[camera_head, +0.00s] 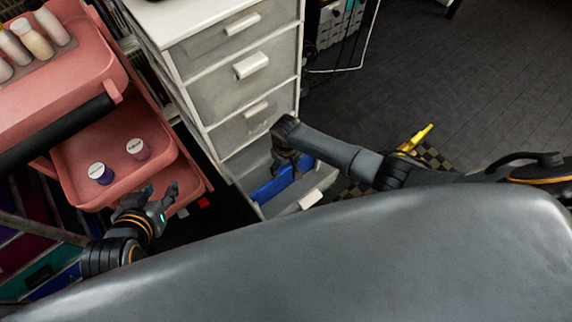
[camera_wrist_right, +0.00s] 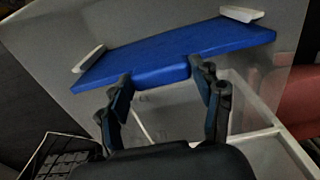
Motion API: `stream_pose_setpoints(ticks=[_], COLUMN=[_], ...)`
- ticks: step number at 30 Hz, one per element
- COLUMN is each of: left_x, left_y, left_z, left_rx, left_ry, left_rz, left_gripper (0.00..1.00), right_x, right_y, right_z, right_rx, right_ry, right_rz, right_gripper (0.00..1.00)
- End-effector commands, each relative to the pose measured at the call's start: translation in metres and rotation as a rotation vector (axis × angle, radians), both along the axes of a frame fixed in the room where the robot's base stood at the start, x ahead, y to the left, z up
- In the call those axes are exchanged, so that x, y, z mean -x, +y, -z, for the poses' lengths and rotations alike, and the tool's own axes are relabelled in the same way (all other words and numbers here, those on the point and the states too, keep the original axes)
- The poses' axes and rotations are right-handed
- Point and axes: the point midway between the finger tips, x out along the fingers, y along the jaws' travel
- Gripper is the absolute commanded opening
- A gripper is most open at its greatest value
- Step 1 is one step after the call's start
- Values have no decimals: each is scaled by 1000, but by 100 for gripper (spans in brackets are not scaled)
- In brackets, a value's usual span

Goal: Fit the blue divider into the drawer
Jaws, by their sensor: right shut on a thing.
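The blue divider (camera_head: 268,191) is at the open bottom drawer (camera_head: 318,184) of the white drawer unit. My right gripper (camera_head: 288,170) reaches down over that drawer. In the right wrist view my right gripper (camera_wrist_right: 167,88) is shut on the middle tab of the blue divider (camera_wrist_right: 215,42), one finger on each side. A white holder (camera_wrist_right: 88,59) is close to one end of the divider, and another (camera_wrist_right: 241,14) is close to the other. I cannot tell whether the divider is seated in them. My left gripper (camera_head: 160,192) is open and empty beside the pink cart.
Closed translucent drawers (camera_head: 240,67) rise above the open one. A yellow object (camera_head: 415,139) lies right of the drawers. Floor is clear at upper right.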

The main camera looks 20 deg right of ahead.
Motion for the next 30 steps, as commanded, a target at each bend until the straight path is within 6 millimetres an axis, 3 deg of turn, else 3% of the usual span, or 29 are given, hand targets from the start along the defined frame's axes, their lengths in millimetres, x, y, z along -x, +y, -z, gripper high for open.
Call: stream_pose_setpoints(ticks=[12,13,16,30], left_x=[-8,-8,-8,-7], left_y=[-3,-3,-3,-3], left_z=[-6,-6,-6,-6], left_rx=[10,11,10,10], left_ry=[-47,-48,-47,-46], left_rz=[4,4,4,4], left_gripper=[40,40,40,40], right_x=[0,0,0,0], right_y=[0,0,0,0], right_z=[3,3,2,-2], right_rx=[0,0,0,0], right_ry=[0,-1,-1,0], right_rz=[0,0,0,0], right_gripper=[10,69,90,92])
